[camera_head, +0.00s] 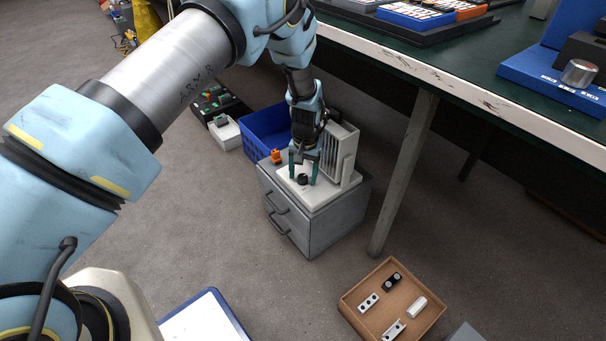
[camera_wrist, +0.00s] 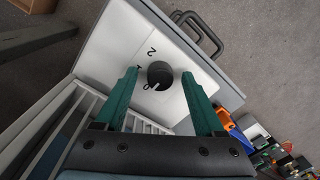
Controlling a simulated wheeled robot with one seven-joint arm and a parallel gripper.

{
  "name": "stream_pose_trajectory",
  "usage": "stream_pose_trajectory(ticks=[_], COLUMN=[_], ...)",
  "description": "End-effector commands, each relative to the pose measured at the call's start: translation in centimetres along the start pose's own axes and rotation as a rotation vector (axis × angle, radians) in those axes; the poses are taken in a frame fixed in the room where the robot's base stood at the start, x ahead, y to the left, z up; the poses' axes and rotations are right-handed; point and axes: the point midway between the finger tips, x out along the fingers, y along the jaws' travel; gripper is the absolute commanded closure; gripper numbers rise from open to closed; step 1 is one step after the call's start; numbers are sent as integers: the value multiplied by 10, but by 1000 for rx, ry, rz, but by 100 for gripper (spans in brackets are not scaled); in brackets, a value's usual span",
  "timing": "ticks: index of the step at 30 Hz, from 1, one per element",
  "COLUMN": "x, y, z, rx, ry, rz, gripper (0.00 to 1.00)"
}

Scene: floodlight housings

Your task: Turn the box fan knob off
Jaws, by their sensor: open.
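The box fan (camera_head: 340,153) is pale with a slatted grille and stands on a low grey drawer cabinet (camera_head: 333,222). Its dark round knob (camera_head: 302,179) is on the white base in front of the grille. In the wrist view the knob (camera_wrist: 160,74) shows a white pointer line, with a "2" and other marks, partly hidden, printed around it. My gripper (camera_head: 303,180) points down over the base with its green fingers open. In the wrist view the fingers (camera_wrist: 159,88) are on either side of the knob, with a gap to each; contact is not visible.
A table leg (camera_head: 403,175) and the green-topped table are to the right. A wooden tray (camera_head: 432,317) with several parts lies on the floor in front.

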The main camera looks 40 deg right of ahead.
Motion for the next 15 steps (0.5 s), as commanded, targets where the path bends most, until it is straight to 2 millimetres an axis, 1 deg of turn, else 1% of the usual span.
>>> stream_pose_trajectory(ticks=[2, 5, 12, 15], x=[-1, -8, -47, -61], y=[0, 0, 0, 0], z=[0, 0, -1, 0], rx=[0, 0, 0, 0], ry=[0, 1, 2, 1], rz=[0, 0, 1, 1], gripper=[29, 29, 29, 29])
